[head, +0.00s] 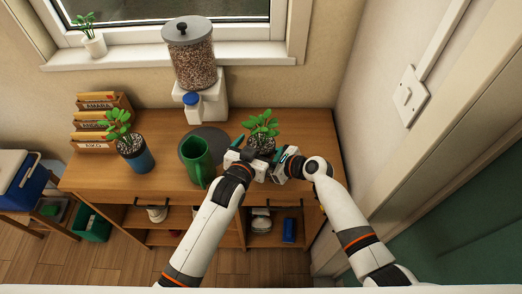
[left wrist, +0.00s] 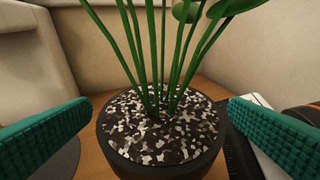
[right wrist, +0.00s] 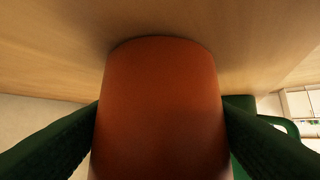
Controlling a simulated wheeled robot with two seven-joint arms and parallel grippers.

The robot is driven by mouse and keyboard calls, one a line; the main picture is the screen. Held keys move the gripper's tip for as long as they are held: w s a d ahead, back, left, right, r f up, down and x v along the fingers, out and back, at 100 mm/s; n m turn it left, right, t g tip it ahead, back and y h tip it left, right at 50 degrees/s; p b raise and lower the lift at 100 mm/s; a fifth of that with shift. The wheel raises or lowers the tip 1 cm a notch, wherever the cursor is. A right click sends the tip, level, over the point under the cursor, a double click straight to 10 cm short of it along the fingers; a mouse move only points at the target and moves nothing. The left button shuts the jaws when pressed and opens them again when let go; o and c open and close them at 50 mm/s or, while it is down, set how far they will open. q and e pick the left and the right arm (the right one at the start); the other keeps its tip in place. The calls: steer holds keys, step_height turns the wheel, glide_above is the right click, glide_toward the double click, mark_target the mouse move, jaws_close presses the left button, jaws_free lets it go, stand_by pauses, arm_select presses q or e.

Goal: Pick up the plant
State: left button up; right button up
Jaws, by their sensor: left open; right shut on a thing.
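A leafy green plant (head: 262,126) stands in a pot towards the right of the wooden table, between my grippers. In the left wrist view its dark pot rim (left wrist: 160,164) and speckled soil show close up, with green stems rising. My left gripper (head: 246,153) is open, with a teal finger on each side of the pot. My right gripper (head: 280,157) is shut on the orange pot side (right wrist: 158,100), seen in the right wrist view. The pot's base is hidden in the head view, so I cannot tell whether it touches the table.
A second plant in a blue pot (head: 138,159) is further left. A dispenser (head: 193,62) stands behind, near the window. A wall (head: 345,85) bounds the right side.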

arm_select(q)
steer(key=shift+x, duration=0.95)
steer(key=shift+r, duration=0.1)
steer(key=c, duration=1.2)
step_height(320, 180, up, 10)
steer(key=shift+r, duration=0.1)
arm_select(e)
steer(key=o, duration=0.8)
steer(key=shift+o, duration=0.2)
